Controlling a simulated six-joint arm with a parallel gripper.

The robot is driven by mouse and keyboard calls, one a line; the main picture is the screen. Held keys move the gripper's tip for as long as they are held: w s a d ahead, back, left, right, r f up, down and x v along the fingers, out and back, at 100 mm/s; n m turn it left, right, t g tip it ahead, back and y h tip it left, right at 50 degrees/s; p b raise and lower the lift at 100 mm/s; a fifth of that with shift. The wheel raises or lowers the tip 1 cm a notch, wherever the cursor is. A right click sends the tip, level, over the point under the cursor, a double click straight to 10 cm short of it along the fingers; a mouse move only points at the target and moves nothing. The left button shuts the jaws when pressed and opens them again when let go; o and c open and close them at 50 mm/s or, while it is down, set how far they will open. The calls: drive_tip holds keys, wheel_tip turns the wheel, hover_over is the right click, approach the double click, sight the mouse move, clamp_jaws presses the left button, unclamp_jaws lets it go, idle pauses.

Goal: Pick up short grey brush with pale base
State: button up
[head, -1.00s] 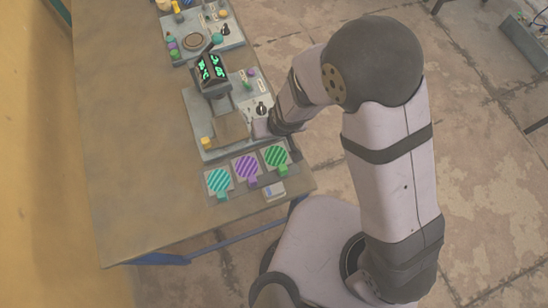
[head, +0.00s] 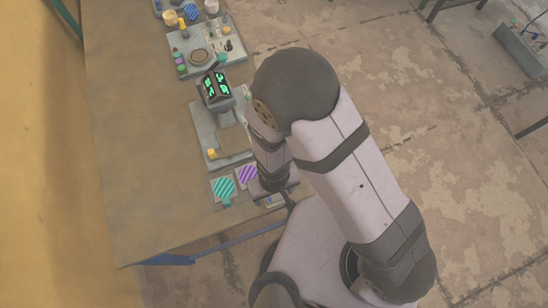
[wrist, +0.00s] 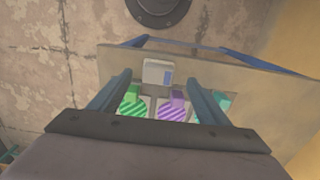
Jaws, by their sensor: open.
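A small pale block with a grey-blue strip (wrist: 158,72), which looks like the brush with the pale base, lies flat near the table edge in the wrist view. In the head view a sliver of it (head: 270,201) shows beside my arm, which hides the rest. My gripper (wrist: 157,80) is open and empty, its two fingers apart, one on each side of the block as seen in the wrist view. The gap in height between the fingers and the block is hard to tell. The fingers are hidden in the head view.
The table's left side is clear.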

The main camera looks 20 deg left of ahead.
sight(274, 197)
drive_tip(key=shift+f, duration=0.4)
drive_tip(key=shift+f, duration=0.1)
drive_tip(key=f+b, duration=0.5)
drive_tip(key=shift+w, duration=0.2)
drive_tip(key=shift+c, duration=0.3)
drive_tip(key=c, duration=1.1)
drive_tip(key=shift+r, duration=0.15)
wheel_tip(274, 197, up, 10)
drive_tip(key=p, duration=0.9)
